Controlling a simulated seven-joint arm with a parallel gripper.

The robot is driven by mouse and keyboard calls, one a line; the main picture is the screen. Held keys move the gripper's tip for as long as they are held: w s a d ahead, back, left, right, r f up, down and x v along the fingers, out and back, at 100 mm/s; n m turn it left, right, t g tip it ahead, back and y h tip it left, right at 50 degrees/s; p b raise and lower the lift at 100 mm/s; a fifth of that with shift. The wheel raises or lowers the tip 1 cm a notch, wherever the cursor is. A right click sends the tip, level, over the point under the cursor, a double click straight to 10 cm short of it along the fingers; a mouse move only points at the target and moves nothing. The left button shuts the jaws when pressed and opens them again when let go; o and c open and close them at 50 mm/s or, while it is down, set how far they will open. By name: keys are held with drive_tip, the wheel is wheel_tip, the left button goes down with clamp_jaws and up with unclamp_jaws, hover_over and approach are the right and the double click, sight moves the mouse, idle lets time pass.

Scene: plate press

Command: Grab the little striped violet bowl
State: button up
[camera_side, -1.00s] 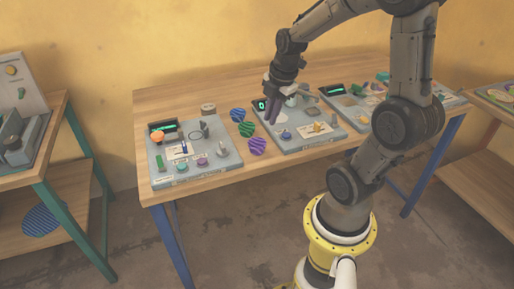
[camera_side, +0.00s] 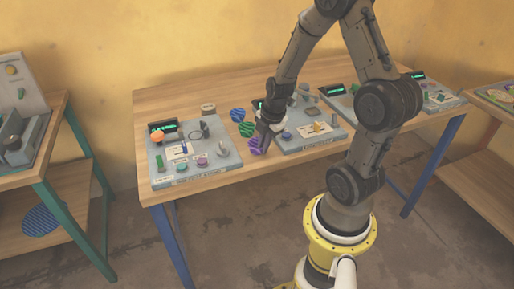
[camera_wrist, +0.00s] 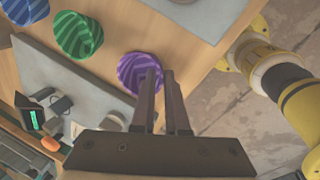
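The little striped violet bowl (camera_side: 255,148) sits at the table's front, between two grey boards. It also shows in the wrist view (camera_wrist: 138,68), left of the fingertips and partly hidden by the left finger. My gripper (camera_side: 265,147) points down right beside the bowl, on its right side in the side view. In the wrist view my gripper (camera_wrist: 160,74) has its two fingers apart, with a gap and no bowl between them. I cannot tell whether a finger touches the bowl.
A green striped bowl (camera_side: 246,129) and a blue striped bowl (camera_side: 238,115) stand in a row behind the violet one. A grey board with knobs (camera_side: 215,168) lies to the left and another (camera_side: 325,140) to the right. The table's front edge is close by.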

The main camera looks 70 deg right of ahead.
drive_tip(key=shift+w+f, duration=0.1)
drive_tip(key=shift+f, duration=0.35)
clamp_jaws()
